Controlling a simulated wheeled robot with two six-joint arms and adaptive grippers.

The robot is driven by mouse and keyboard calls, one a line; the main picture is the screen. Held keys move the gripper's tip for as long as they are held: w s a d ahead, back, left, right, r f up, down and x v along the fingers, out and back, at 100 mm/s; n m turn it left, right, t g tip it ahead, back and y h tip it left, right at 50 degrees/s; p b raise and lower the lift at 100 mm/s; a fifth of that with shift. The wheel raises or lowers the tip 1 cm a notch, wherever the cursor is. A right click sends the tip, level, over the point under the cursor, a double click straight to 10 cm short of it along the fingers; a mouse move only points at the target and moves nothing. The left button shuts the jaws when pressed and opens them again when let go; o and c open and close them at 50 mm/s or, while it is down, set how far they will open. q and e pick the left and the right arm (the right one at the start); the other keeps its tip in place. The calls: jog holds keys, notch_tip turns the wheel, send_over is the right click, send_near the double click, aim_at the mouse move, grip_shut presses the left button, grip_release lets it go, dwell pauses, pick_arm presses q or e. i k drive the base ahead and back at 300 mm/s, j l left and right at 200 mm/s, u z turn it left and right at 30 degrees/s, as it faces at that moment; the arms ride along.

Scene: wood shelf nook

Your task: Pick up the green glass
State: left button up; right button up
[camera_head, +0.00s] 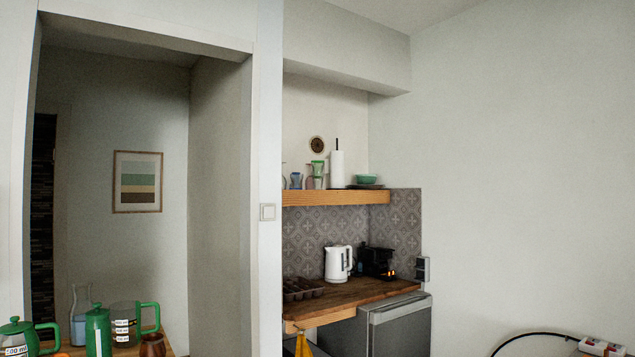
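A small green glass (318,167) stands on the wooden wall shelf (330,197) in the nook. It is to the left of a white paper towel roll (337,168). A bluish glass (296,181) stands to its left, and a pinkish glass is close by, partly overlapping the green one. The glasses are small in view, so their exact spacing is hard to tell. Neither of my grippers shows in the head view.
Below the shelf, a wooden counter (345,297) carries a white kettle (338,263), a black appliance (376,262) and a brown tray (303,289). A grey fridge (400,330) stands beneath. Green-handled jugs (124,325) stand at lower left. A wall divides the nook from the left recess.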

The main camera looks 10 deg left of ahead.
aim_at(318, 165)
jog(key=i+l+z, duration=0.15)
jog(key=i+z, duration=0.25)
jog(key=i, duration=0.45)
jog(key=i+l, duration=0.1)
jog(key=i, duration=1.45)
jog(key=i+l+u, duration=0.1)
jog(key=i, duration=0.7)
